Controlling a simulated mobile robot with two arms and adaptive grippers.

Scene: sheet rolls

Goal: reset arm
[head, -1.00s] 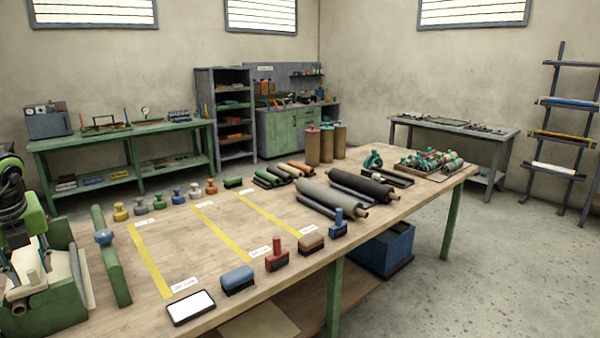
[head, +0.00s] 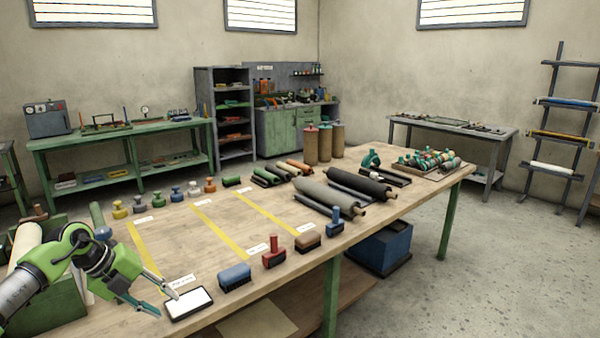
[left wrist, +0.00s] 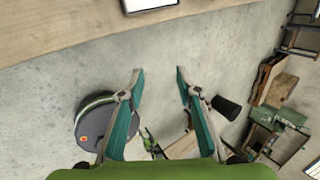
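My left gripper (head: 166,301) is in the lower left of the head view, over the near edge of the wooden table (head: 225,212). Its teal fingers are spread apart beside a white-screened tablet (head: 188,304). In the left wrist view the gripper (left wrist: 157,72) is open, with nothing between the fingers and grey floor beyond them. The tablet's edge shows at the top of that view (left wrist: 150,4). I cannot tell in the head view whether a finger touches the tablet. My right gripper is not in view.
A green box (head: 52,298) holding rolls stands at the table's left end, behind my left arm. Blue, red and brown stamps (head: 234,277) line the near edge. Dark and grey rolls (head: 328,196) lie farther right. Yellow strips divide clear wood in the middle.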

